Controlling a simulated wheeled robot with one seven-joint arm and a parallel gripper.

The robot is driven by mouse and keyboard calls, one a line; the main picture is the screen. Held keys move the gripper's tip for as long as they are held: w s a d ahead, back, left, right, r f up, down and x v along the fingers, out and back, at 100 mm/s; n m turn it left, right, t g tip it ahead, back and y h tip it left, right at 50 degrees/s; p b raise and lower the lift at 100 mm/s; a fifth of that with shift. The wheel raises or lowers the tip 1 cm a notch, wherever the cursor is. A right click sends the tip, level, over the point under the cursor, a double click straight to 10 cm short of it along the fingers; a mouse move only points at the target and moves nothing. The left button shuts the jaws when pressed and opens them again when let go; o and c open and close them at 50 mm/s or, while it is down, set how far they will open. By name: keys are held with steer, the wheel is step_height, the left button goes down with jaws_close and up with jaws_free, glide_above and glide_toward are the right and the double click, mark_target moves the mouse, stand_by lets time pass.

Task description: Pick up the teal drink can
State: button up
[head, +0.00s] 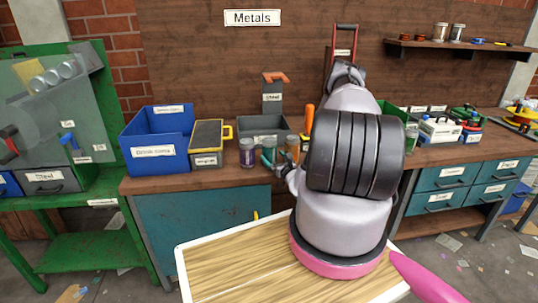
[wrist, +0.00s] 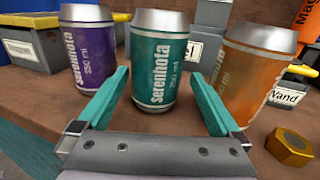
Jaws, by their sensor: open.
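The teal drink can (wrist: 158,62) stands upright on the brown workbench, centred in the wrist view, with white lettering and a silver top. My gripper (wrist: 163,97) is open, with teal fingers reaching toward the can from the front, one on each side of its lower part. The fingers are not closed on it. A purple can (wrist: 87,55) stands just left of it and an orange can (wrist: 250,75) just right. In the head view my gripper (head: 276,160) is small, at the bench's front edge, and the teal can there is hard to make out beside my arm.
A blue bin labelled for drink cans (head: 158,142) stands at the bench's left. A black and yellow case (head: 207,142) and a grey bin (head: 263,124) stand beside it. A brass nut (wrist: 290,146) lies right of my gripper, close to the orange can.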

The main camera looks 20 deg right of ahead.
steer(key=shift+w+a+r, duration=0.1)
steer(key=shift+w+a, duration=0.05)
steer(key=shift+w, duration=1.4)
steer(key=shift+w+a+r, duration=0.1)
steer(key=shift+w+a, duration=0.05)
steer(key=shift+w, duration=1.35)
steer(key=c, duration=1.2)
steer(key=shift+o, duration=0.2)
